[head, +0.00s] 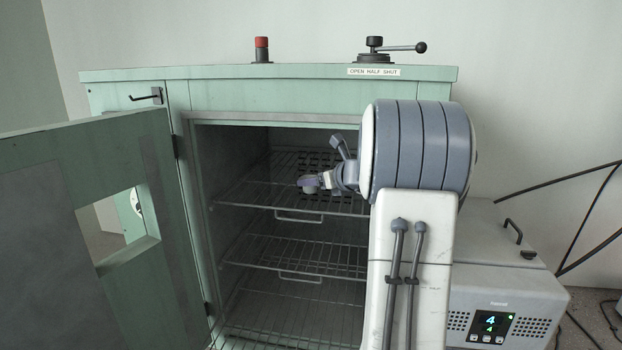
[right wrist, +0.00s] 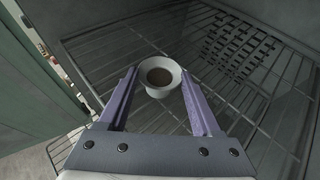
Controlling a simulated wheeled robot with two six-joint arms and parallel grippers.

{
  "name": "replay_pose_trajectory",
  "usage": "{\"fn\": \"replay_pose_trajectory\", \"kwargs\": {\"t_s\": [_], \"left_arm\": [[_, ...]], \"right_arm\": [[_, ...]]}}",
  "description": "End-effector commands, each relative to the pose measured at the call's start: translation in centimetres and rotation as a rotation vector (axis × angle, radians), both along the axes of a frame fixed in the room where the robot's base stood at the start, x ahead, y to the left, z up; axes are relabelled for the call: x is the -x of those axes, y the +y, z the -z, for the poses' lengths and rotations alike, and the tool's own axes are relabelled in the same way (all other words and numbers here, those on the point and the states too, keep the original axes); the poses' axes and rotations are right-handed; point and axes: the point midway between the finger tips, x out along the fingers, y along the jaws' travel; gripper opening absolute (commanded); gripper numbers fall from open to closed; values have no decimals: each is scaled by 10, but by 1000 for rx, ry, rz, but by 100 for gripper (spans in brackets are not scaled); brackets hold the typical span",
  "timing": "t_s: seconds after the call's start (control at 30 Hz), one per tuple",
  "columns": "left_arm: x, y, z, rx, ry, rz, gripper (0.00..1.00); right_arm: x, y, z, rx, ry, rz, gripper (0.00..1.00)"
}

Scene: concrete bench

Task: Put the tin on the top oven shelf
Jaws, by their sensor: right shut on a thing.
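The tin (right wrist: 160,64) is a small white round vessel with a flared rim and something brown inside. It sits upright between the fingertips of my right gripper (right wrist: 159,80) in the right wrist view. My right gripper (head: 312,183) is shut on it, inside the open oven (head: 196,215), over the top shelf (head: 255,195). In the head view the tin is too small and covered by the fingers to make out clearly. I cannot tell whether its base touches the wire shelf. My left gripper is out of view.
The green oven door (head: 95,285) stands open at the left. A lower wire shelf (head: 262,258) is below the top one. A handle (head: 390,48) labelled open, half, shut and a red-topped knob (head: 262,43) stand on top. A control box (head: 505,300) is at right.

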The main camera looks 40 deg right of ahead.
Motion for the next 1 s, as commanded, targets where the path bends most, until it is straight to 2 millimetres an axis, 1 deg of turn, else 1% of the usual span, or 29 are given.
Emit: {"fn": "replay_pose_trajectory", "kwargs": {"t_s": [0.03,0.1,0.13,0.17,0.23,0.5,0.63,0.67,0.7,0.73,1.0], "left_arm": [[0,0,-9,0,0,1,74],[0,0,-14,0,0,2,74],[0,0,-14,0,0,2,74],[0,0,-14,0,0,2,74],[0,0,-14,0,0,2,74],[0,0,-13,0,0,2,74],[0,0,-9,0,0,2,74],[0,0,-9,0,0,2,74],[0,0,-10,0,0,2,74],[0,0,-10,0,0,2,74],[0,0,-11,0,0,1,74]], "right_arm": [[-11,0,-4,-2,1,-4,3],[-23,-1,-3,-1,1,-3,3],[-25,-1,0,-3,2,-2,3],[-23,-2,6,-5,3,1,3],[-22,-2,12,-4,2,2,3],[-22,-2,15,-1,-1,0,3],[-22,-2,19,0,-1,0,3],[-22,-2,19,0,-1,0,70],[-22,-2,17,0,-1,0,85],[-22,-2,17,0,0,0,96],[-22,-2,17,0,0,0,96]]}}
